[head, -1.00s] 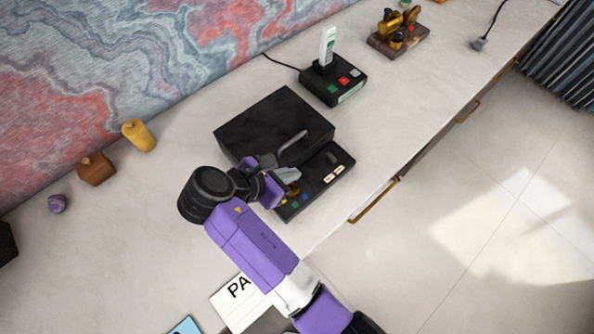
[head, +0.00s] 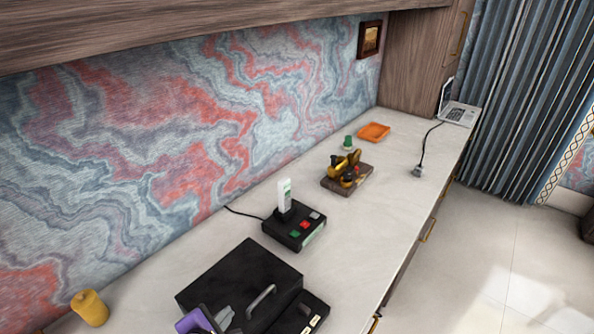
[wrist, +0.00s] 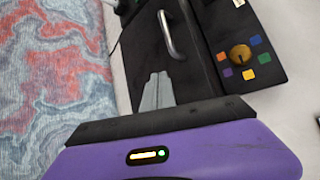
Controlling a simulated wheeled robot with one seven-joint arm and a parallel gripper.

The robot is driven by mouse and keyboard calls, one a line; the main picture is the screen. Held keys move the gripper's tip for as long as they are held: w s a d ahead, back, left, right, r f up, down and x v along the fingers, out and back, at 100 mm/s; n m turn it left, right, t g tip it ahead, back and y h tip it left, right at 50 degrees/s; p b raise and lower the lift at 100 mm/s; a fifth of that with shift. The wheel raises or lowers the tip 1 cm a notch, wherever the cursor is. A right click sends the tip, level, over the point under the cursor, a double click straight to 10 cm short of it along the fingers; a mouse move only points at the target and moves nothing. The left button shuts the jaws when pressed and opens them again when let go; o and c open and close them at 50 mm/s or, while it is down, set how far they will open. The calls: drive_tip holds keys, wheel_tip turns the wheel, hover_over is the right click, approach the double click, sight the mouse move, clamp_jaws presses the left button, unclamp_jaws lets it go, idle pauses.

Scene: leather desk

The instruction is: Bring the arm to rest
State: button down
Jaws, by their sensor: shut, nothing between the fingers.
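My gripper (wrist: 156,92) is shut and empty in the wrist view, its grey fingers together over the black box lid (wrist: 146,48). In the head view my gripper (head: 222,318) shows only in part at the bottom edge, in front of the black box (head: 235,280) with its grey handle (head: 261,299). Whether the fingers touch the lid I cannot tell. Most of my arm is out of the head view.
The box's panel (wrist: 240,40) carries a brass knob and coloured squares. Behind it stand a black button unit (head: 294,232), a wooden stand (head: 347,180), an orange tray (head: 374,131) and a laptop (head: 458,115). A yellow object (head: 90,308) is at left.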

drive_tip(key=m+y, duration=0.1)
drive_tip(key=s+a+f+m+y, duration=0.1)
drive_tip(key=y, duration=0.1)
drive_tip(key=shift+s+a+m+y, duration=0.1)
drive_tip(key=shift+s+m+y, duration=0.2)
drive_tip(key=shift+m, duration=0.1)
drive_tip(key=shift+s+d+f+m+t+y, duration=0.2)
drive_tip(key=shift+s+d+m+t+y, duration=0.25)
drive_tip(key=shift+s+m+y, duration=0.35)
drive_tip(key=s+d+r+m+t+b, duration=0.15)
drive_tip(key=s+d+r+m, duration=0.25)
drive_tip(key=s+d+m, duration=0.45)
drive_tip(key=s+d+r+m+t+h, duration=0.1)
drive_tip(key=s+d+r+m+t, duration=0.4)
drive_tip(key=d, duration=0.7)
drive_tip(key=s+d+r+m+b, duration=0.1)
drive_tip(key=s+d+r+m, duration=0.1)
drive_tip(key=s+d+m, duration=0.5)
drive_tip(key=s+d+f+g+h, duration=0.1)
drive_tip(key=s+d+g+h, duration=0.1)
drive_tip(key=s+d, duration=0.6)
drive_tip(key=shift+s+d+f+h, duration=0.4)
drive_tip(key=shift+s+h, duration=0.2)
